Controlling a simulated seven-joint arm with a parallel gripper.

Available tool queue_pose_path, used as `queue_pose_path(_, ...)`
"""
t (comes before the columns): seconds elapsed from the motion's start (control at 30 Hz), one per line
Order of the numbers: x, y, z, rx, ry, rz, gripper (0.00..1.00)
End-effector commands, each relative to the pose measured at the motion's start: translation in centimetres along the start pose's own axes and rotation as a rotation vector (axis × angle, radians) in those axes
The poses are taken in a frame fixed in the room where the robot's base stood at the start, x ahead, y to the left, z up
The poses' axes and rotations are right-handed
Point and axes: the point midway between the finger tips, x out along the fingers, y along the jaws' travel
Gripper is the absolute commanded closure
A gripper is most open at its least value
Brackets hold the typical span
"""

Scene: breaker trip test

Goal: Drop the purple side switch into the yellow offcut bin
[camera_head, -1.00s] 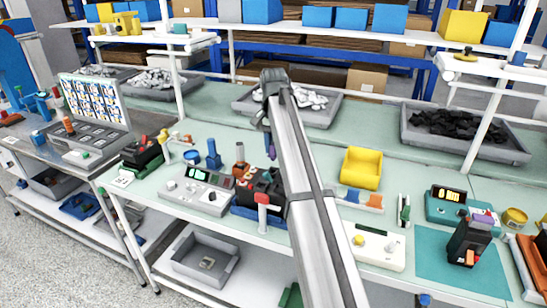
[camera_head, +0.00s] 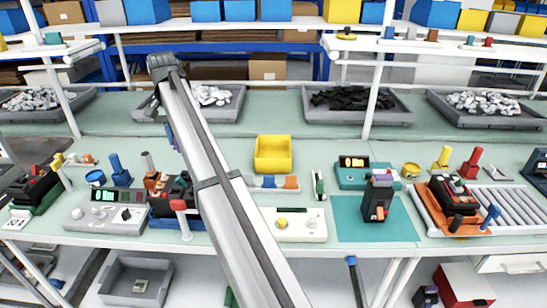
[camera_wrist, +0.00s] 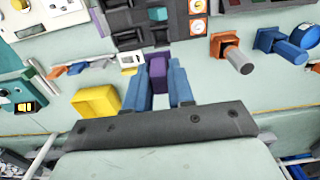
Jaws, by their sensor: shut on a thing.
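My gripper (camera_wrist: 158,80) is shut on the purple switch (camera_wrist: 157,70), which sits between its two blue fingers in the wrist view. In the head view the purple switch (camera_head: 171,137) shows as a small piece beside the end of my arm, above the bench. The yellow offcut bin (camera_head: 272,155) stands open on the bench, to the right of my gripper. It also shows in the wrist view (camera_wrist: 97,102), left of the fingers. The switch is apart from the bin. The bin's inside looks empty in the head view.
A black-and-red breaker unit (camera_head: 172,188) and a grey test panel (camera_head: 112,210) are on the bench near my arm. Blue and orange pieces (camera_head: 275,182) lie in front of the bin. Grey trays (camera_head: 225,110) line the back. Bench behind the bin is clear.

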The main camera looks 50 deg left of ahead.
Motion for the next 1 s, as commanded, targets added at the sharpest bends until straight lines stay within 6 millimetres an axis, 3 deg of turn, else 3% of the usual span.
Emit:
queue_pose_path(0.33, 0.0, 0.1, -0.1, 0.001, 0.0, 0.0, 1.0)
queue_pose_path(0.47, 0.0, 1.3, -0.7, 0.016, 0.0, 0.0, 1.0)
queue_pose_path(0.67, 1.0, 6.3, -3.6, 0.078, -0.001, 0.001, 1.0)
queue_pose_path(1.0, 4.3, 17.6, -10.7, 0.218, -0.001, 0.001, 1.0)
